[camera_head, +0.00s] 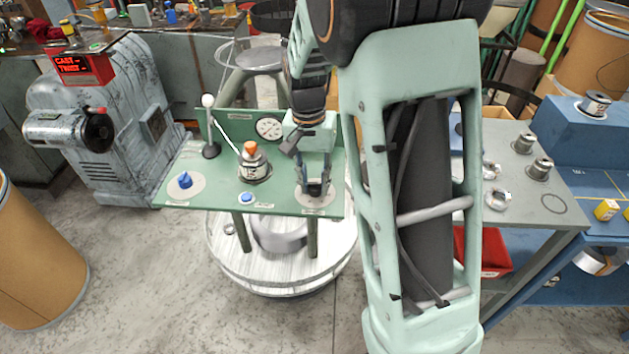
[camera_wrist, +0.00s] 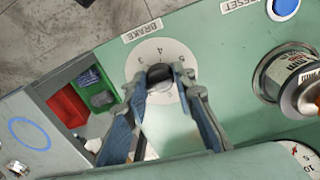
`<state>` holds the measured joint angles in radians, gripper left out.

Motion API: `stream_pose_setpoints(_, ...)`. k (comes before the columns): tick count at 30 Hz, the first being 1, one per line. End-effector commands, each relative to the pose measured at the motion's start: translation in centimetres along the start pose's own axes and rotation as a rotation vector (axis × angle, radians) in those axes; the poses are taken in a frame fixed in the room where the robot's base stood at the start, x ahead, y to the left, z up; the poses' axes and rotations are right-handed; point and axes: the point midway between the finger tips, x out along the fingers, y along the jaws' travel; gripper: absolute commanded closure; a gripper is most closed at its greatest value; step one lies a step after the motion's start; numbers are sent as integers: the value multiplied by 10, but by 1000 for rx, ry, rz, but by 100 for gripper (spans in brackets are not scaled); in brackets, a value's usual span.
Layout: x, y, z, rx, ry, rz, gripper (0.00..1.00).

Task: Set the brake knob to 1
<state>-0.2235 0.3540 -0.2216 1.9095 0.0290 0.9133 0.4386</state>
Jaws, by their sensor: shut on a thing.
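The brake knob (camera_wrist: 160,74) is a dark knob on a round white dial (camera_wrist: 170,50) beside the label BRAKE on the green panel (camera_wrist: 215,60). Numbers such as 3, 4 and 5 show along the dial's edge, appearing upside down. I cannot make out the knob's pointer or setting. My gripper (camera_wrist: 161,75) is shut on the knob, one finger on each side of it.
On the panel are a blue knob (camera_head: 184,181) at the left, a blue RESET button (camera_head: 246,198), an orange-topped spool (camera_head: 255,165), a white-balled lever (camera_head: 208,101) and a gauge (camera_head: 270,128). A grey table (camera_head: 535,205) with metal parts stands to the right.

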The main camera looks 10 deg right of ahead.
Motion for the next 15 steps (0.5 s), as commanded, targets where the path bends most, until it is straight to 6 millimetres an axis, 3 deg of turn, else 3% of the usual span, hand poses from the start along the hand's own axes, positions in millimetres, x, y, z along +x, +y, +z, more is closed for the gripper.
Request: stream_pose_setpoints(15,-1,0,0,-436,28,-2,100)
